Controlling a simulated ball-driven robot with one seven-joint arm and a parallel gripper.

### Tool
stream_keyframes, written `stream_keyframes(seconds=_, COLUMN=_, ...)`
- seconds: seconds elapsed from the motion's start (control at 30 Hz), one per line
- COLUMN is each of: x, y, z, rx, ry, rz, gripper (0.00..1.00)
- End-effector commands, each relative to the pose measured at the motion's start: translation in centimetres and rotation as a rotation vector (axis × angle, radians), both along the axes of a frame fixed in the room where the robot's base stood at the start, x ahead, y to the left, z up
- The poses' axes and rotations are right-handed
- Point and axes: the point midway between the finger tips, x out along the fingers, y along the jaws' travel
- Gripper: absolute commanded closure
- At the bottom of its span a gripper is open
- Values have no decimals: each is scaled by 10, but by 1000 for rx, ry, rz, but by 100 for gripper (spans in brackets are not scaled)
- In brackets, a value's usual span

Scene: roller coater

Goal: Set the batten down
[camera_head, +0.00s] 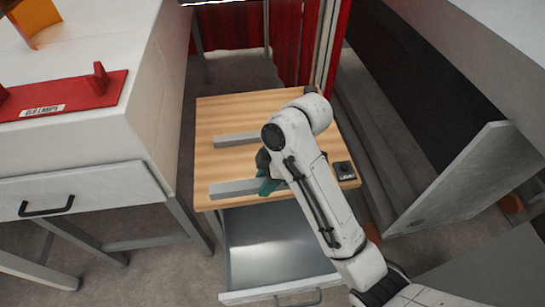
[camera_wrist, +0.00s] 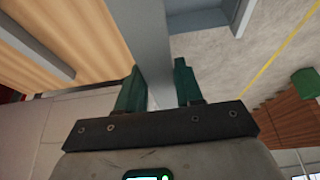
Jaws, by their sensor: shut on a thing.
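My gripper (camera_head: 268,183) is at the front part of a wood-topped table (camera_head: 210,115), partly hidden behind my arm in the head view. Its teal fingers are shut on a grey batten (camera_head: 232,188), which sticks out to the left, near the front edge. I cannot tell whether the batten touches the top. In the wrist view the held batten (camera_wrist: 150,40) runs between the fingers of my gripper (camera_wrist: 158,68). A second grey batten (camera_head: 232,139) lies farther back on the top, roughly parallel; it also shows in the wrist view (camera_wrist: 35,40).
A small black box (camera_head: 344,170) sits at the table's right front. An open metal drawer (camera_head: 270,245) juts out below the top. On the left, a white bench (camera_head: 110,60) bears a red lamp tray (camera_head: 75,95). A grey panel (camera_head: 460,180) stands at right.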

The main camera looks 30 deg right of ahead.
Motion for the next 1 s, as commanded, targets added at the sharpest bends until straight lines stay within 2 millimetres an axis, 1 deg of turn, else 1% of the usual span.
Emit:
stream_keyframes(seconds=0.03, x=8, y=0, z=-8, rx=0, ry=-1, rz=2, gripper=98)
stream_keyframes(seconds=0.13, x=27, y=-6, z=-20, rx=1, ry=-2, rz=1, gripper=98)
stream_keyframes(seconds=0.3, x=58, y=-13, z=-34, rx=2, ry=-2, rz=1, gripper=98)
stream_keyframes(seconds=0.37, x=69, y=-18, z=-32, rx=1, ry=0, rz=-1, gripper=98)
stream_keyframes(seconds=0.43, x=81, y=-21, z=-38, rx=1, ry=2, rz=-1, gripper=98)
stream_keyframes(seconds=0.6, x=101, y=-27, z=-65, rx=0, ry=4, rz=-2, gripper=98)
stream_keyframes(seconds=0.7, x=111, y=-30, z=-78, rx=0, ry=3, rz=-2, gripper=98)
stream_keyframes(seconds=0.8, x=118, y=-31, z=-86, rx=0, ry=1, rz=-1, gripper=98)
stream_keyframes(seconds=1.0, x=124, y=-33, z=-95, rx=1, ry=1, rz=-1, gripper=98)
